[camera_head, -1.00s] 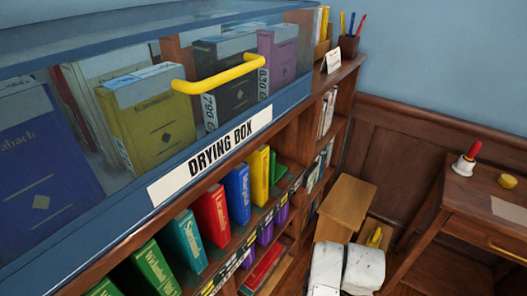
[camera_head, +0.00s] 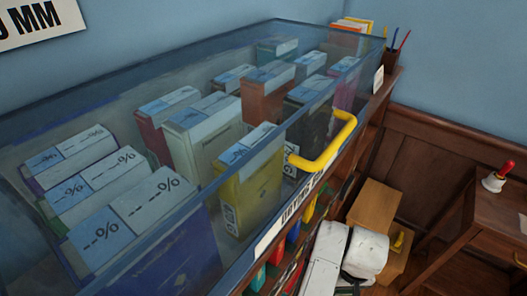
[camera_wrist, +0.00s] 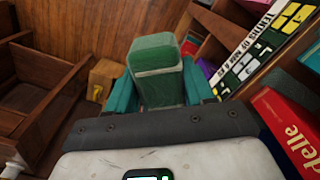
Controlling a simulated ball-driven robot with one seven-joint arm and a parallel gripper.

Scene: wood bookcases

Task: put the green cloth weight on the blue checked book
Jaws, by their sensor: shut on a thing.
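The head view shows my white arm at the lower right, but the gripper and weight cannot be made out there. I cannot pick out a blue checked book for certain. A dark blue book (camera_head: 165,262) stands at the near left inside the glass-topped drying box (camera_head: 110,95), with a blue and white "--%" card on top.
The box has a yellow handle (camera_head: 325,150) on its front and holds several other books. Shelves with coloured books lie below. In the wrist view, a red book (camera_wrist: 288,125) and a bookcase are close on the right. A side table (camera_head: 480,225) with a bell stands at the right.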

